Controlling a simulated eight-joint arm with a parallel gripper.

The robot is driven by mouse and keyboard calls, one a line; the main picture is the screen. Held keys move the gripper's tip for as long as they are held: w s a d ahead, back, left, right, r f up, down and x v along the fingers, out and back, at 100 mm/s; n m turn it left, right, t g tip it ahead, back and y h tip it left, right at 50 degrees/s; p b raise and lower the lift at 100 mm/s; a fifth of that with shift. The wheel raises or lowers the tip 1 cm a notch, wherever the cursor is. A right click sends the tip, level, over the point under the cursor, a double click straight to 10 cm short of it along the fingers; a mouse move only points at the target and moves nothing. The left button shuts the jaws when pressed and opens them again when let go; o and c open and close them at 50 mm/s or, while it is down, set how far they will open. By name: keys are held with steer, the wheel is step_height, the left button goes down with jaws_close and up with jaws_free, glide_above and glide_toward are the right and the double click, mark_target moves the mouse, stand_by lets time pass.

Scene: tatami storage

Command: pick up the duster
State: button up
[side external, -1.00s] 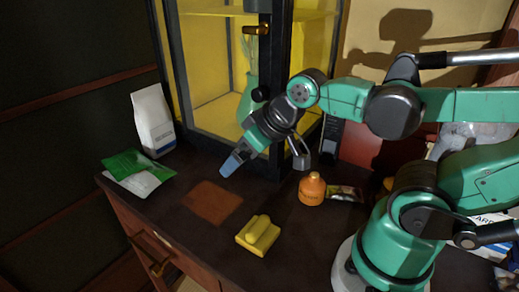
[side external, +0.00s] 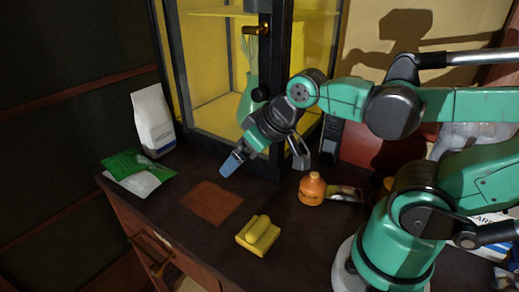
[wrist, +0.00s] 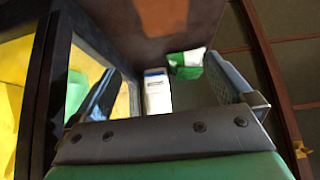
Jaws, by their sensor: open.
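The duster looks to be the yellow block with a rounded grip on top (side external: 258,235), lying on the dark cabinet top near its front edge in the side external view. I do not make it out in the wrist view. My gripper (side external: 232,164) is up and to the left of it, above the cabinet top and clear of the duster. In the wrist view, the fingers of my gripper (wrist: 165,70) stand wide apart with nothing held between them.
A reddish-brown patch (side external: 212,202) lies left of the duster. An orange bottle (side external: 312,189) stands to its right. A white bag (side external: 152,120) and green-white packet (side external: 138,172) are at the left. A glass-fronted case (side external: 215,115) stands behind my gripper.

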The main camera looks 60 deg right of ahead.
steer(key=g, duration=0.7)
glide_above(260, 225)
step_height(260, 225, down, 7)
steer(key=shift+r, duration=0.15)
steer(key=shift+f, duration=2.8)
steer(key=c, duration=1.1)
steer(key=shift+o, duration=0.2)
steer(key=shift+r, duration=0.2)
step_height(260, 225, up, 20)
steer(key=shift+f, duration=0.15)
